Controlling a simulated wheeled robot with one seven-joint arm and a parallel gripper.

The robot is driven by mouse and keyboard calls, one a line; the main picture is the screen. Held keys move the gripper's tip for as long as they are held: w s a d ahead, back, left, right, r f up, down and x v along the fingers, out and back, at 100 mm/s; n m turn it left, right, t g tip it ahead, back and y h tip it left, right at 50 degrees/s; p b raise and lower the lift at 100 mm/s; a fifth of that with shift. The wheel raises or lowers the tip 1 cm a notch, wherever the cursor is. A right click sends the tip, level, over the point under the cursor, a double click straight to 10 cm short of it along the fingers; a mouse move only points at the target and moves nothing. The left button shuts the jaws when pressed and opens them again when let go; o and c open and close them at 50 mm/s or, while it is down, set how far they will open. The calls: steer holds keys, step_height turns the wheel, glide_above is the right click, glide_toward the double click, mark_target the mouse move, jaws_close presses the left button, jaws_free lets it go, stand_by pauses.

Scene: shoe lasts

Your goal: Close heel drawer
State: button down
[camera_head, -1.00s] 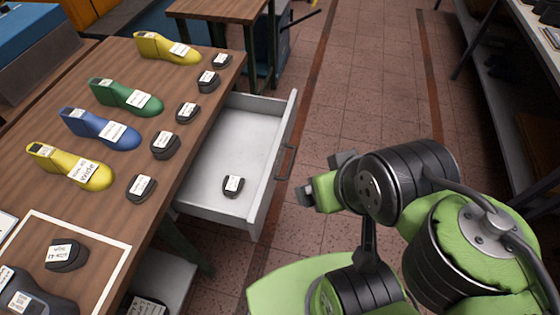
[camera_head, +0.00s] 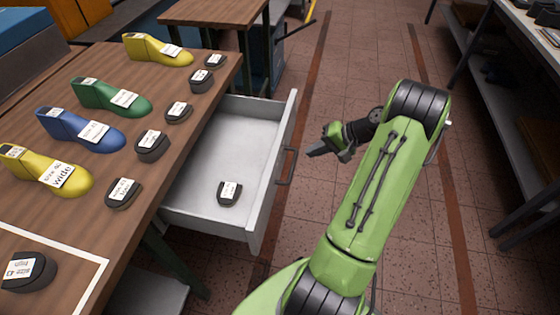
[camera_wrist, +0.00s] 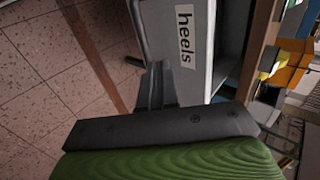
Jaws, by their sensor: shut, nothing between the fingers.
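The heel drawer (camera_head: 226,150) is a light grey drawer pulled out from under the wooden workbench's right side. One dark heel piece (camera_head: 229,192) with a white label lies in it. Its front panel (camera_head: 273,180) carries a dark handle (camera_head: 286,165). My gripper (camera_head: 312,153) is to the right of the drawer front, close to the handle in the head view, with its fingers together and empty. In the wrist view the fingers (camera_wrist: 156,86) point toward the grey panel, which bears a "heels" label (camera_wrist: 185,36). I cannot tell whether they touch it.
The workbench (camera_head: 190,90) holds yellow, blue and green shoe lasts and several dark heel pieces. A small wooden table (camera_head: 215,12) stands behind it. A shelf unit (camera_head: 520,120) is at the right. The tiled floor (camera_head: 420,250) between is clear.

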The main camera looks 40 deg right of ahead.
mark_target(280, 164)
steer(key=b+x, duration=0.3)
steer(key=x, duration=0.6)
steer(key=shift+w+a+f, duration=0.15)
steer(key=shift+a+f, duration=0.05)
steer(key=shift+a, duration=0.05)
steer(key=w+a, duration=0.5)
steer(key=w, duration=0.2)
steer(key=w+a+p, duration=0.1)
steer(key=w+a, duration=0.5)
steer(key=w, duration=0.1)
steer(key=w+a, duration=0.5)
steer(key=w, duration=0.2)
steer(key=shift+w+a+p, duration=0.2)
steer(key=shift+a+p, duration=0.05)
steer(key=shift+p, duration=0.1)
steer(key=shift+w+a+r, duration=0.1)
steer(key=shift+r, duration=0.15)
